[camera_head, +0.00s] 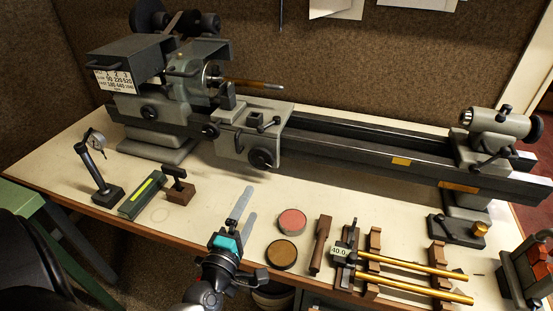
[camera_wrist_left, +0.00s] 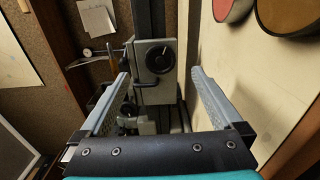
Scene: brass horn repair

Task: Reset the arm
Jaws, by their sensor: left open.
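My left gripper (camera_head: 243,207) reaches up from the lower middle of the head view, over the front of the workbench (camera_head: 235,179). Its two grey fingers are apart with nothing between them. In the left wrist view the open fingers (camera_wrist_left: 158,76) frame part of the lathe, with its dark round handwheel, beyond them. The grey lathe (camera_head: 360,150) stands along the back of the bench, clear of the gripper in the head view. My right gripper is not in view.
Red (camera_head: 292,222) and brown (camera_head: 282,254) round tins lie just right of the gripper. Farther right are two brass tubes (camera_head: 420,279) on wooden rests. A dial gauge stand (camera_head: 102,180) and a green-topped block (camera_head: 143,194) stand left. Bare bench separates gripper and lathe.

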